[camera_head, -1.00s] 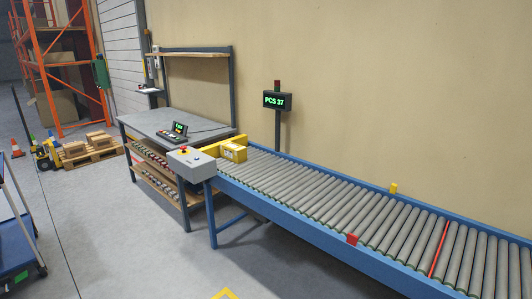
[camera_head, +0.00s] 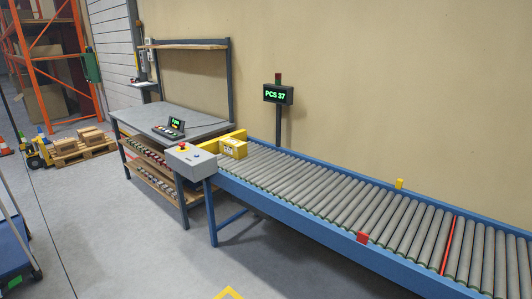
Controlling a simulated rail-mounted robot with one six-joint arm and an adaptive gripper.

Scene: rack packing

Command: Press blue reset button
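A grey control box (camera_head: 191,164) stands at the near left end of the roller conveyor. A red mushroom button on a yellow base (camera_head: 183,146) sits on its top. A small bluish spot (camera_head: 196,154) shows on the top to its right; it is too small to tell clearly whether this is the blue reset button. My gripper and arm are not in view.
A workbench (camera_head: 160,117) with a small console (camera_head: 170,129) stands behind. A blue trolley (camera_head: 14,250) is at left. The floor (camera_head: 120,235) before the box is clear.

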